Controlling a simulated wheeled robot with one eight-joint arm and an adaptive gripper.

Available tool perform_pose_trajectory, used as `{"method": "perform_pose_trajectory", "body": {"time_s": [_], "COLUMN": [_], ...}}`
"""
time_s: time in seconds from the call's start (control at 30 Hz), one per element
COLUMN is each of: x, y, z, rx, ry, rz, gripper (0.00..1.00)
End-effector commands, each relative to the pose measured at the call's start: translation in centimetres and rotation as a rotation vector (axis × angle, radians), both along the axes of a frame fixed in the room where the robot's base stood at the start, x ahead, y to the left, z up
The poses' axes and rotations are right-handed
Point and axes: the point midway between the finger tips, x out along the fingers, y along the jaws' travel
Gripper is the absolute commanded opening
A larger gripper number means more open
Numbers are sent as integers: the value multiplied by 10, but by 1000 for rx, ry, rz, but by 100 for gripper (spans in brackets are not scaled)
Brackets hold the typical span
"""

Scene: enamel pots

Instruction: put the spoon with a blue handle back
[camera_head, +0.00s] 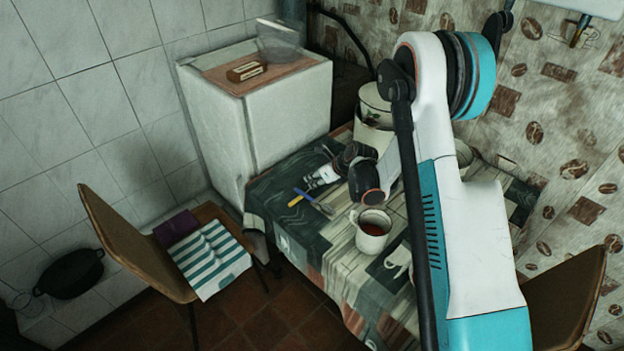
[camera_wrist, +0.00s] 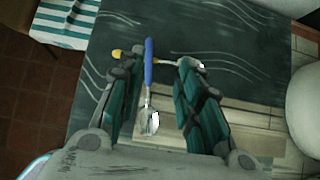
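The spoon with a blue handle (camera_wrist: 148,68) lies on the dark patterned tablecloth, its metal bowl (camera_wrist: 149,122) toward the gripper's base in the wrist view. In the head view its blue handle (camera_head: 305,195) shows just below my gripper (camera_head: 318,178). In the wrist view my gripper (camera_wrist: 155,75) is open, with the spoon between its spread fingers, nearer the left one. No finger visibly grips it. A second utensil with a yellow handle (camera_wrist: 117,54) lies crosswise by the blue handle. Its yellow end also shows in the head view (camera_head: 295,201).
A white mug (camera_head: 371,240) with dark red liquid stands right of the spoon. An enamel pot (camera_head: 374,135) stands behind my arm. A white cabinet (camera_head: 285,125) borders the table's left back. A chair (camera_head: 125,245) with a striped towel (camera_head: 211,260) is at left.

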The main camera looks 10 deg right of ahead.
Motion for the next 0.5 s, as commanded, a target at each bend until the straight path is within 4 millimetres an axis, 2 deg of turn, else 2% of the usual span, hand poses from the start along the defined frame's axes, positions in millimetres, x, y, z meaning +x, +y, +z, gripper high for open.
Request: {"method": "perform_pose_trajectory", "body": {"time_s": [0.03, 0.2, 0.5], "x": [-7, -24, -38], "y": [-4, -16, -25], "z": [11, 35, 57], "rx": [0, 0, -7], "ry": [0, 0, -4], "rz": [-2, -1, 6], "gripper": [33, 33, 33]}}
